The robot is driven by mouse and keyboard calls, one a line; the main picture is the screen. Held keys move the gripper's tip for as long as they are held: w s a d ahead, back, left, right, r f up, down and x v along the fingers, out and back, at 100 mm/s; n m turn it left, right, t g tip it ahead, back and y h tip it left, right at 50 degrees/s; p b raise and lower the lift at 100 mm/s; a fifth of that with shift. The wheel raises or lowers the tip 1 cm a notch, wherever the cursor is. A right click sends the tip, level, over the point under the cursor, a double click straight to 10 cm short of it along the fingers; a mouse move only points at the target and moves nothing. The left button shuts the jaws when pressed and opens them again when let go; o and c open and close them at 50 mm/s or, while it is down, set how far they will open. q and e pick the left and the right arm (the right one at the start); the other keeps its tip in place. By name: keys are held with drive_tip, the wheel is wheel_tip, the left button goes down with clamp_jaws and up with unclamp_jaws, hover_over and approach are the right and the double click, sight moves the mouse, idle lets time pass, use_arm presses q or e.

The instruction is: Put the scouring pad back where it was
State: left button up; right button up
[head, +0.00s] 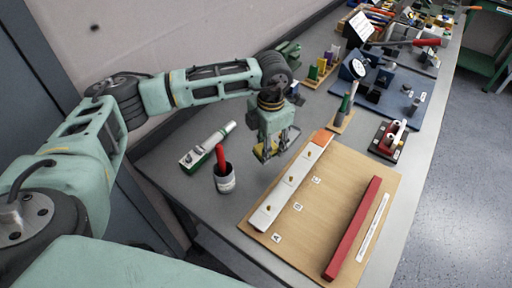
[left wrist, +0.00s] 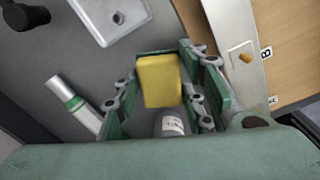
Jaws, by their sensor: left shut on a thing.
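The scouring pad (left wrist: 160,82) is a yellow block between the fingers of my left gripper (left wrist: 163,92) in the left wrist view. It also shows as a small yellow patch in the head view (head: 261,156), partly hidden by the gripper. My left gripper (head: 271,152) is shut on the pad and points down, left of the wooden board and behind the grey cup. Whether the pad touches the table cannot be told. My right gripper is not in view.
A grey cup (head: 225,184) with a red-handled item stands near a white-and-green device (head: 207,147). The wooden board (head: 325,222) holds a white strip (head: 281,194) and a red bar (head: 352,230). A white plate (left wrist: 112,17) lies beyond the pad. Blue mats with tools lie farther back.

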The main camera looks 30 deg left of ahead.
sight(258, 146)
use_arm(q)
drive_tip(key=a, duration=0.1)
drive_tip(key=a+f, duration=0.1)
drive_tip(key=shift+w+a+f+p, duration=0.15)
drive_tip(key=shift+a+f+p, duration=0.05)
drive_tip(key=shift+a+p, duration=0.15)
drive_tip(key=shift+a+f, duration=0.2)
drive_tip(key=shift+f, duration=0.05)
drive_tip(key=shift+f+p, duration=0.3)
wheel_tip(258, 146, down, 2)
drive_tip(key=shift+f+p, duration=0.2)
drive_tip(key=shift+p, duration=0.45)
drive_tip(key=shift+f, duration=0.55)
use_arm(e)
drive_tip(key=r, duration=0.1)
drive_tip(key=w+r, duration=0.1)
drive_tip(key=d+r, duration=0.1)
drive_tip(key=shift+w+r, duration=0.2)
use_arm(q)
drive_tip(key=shift+f, duration=0.1)
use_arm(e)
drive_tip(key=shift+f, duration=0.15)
